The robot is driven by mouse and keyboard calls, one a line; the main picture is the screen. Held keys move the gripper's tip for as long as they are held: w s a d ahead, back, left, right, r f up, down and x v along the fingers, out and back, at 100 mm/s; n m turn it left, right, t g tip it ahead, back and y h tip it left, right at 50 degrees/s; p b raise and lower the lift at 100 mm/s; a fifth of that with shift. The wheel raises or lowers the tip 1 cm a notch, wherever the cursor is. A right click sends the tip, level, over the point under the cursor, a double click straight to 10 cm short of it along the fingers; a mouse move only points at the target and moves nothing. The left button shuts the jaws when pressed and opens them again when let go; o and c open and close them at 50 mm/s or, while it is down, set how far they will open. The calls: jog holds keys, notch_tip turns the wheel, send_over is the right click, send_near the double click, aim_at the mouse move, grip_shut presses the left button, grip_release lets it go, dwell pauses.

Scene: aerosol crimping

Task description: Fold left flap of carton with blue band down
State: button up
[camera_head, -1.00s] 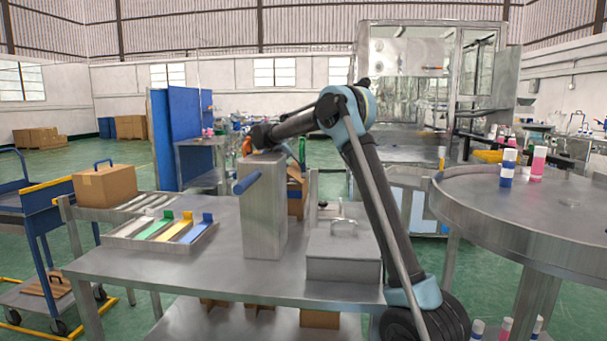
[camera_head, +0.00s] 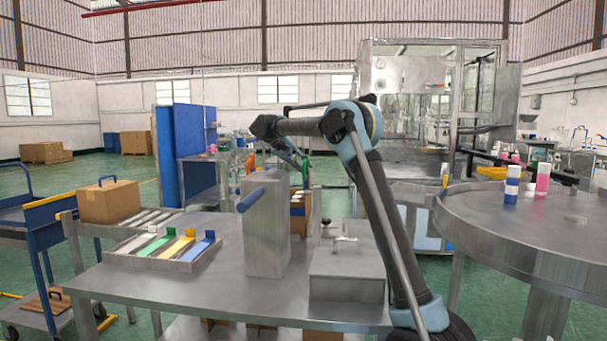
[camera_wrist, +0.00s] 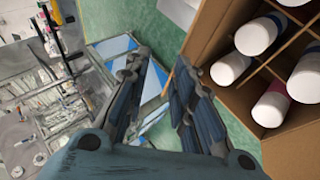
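The brown carton (camera_head: 298,225) with a blue band (camera_head: 297,211) is partly hidden behind the tall metal box in the head view. In the wrist view the open carton (camera_wrist: 222,24) fills the right side, with dividers and several white-capped cans (camera_wrist: 254,37) in its cells. My gripper (camera_wrist: 160,72) is open beside the carton's near-left side. A thin tan edge shows between its fingers, perhaps a flap seen edge-on; I cannot tell if they touch it. In the head view my gripper (camera_head: 302,164) points down above the carton. The left flap is not clearly visible.
A tall metal box (camera_head: 266,225) with a blue handle and a low metal box (camera_head: 345,275) stand on the steel table (camera_head: 190,290). A tray of coloured strips (camera_head: 165,262) and a closed carton (camera_head: 108,201) are at left. A round table (camera_head: 500,225) is at right.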

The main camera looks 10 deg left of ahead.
jog(key=shift+w+d+r, duration=0.1)
jog(key=shift+d+r, duration=0.05)
jog(key=shift+d, duration=0.05)
grip_shut()
jog(key=s+d+f+m+g+y, duration=0.1)
jog(key=s+d+m+g+y, duration=0.15)
jog(key=d+m, duration=0.2)
jog(key=s+d+f+m+g+y, duration=0.1)
jog(key=s+d+f+m+y, duration=0.1)
jog(key=d+m+y, duration=0.3)
jog(key=s+d+r+m+y, duration=0.5)
jog(key=s+r+m+y, duration=0.3)
jog(key=m, duration=0.2)
jog(key=a+f, duration=0.8)
jog(key=a, duration=0.1)
jog(key=shift+w+a+f+g, duration=0.15)
jog(key=shift+w+a+g, duration=0.2)
jog(key=shift+g, duration=0.1)
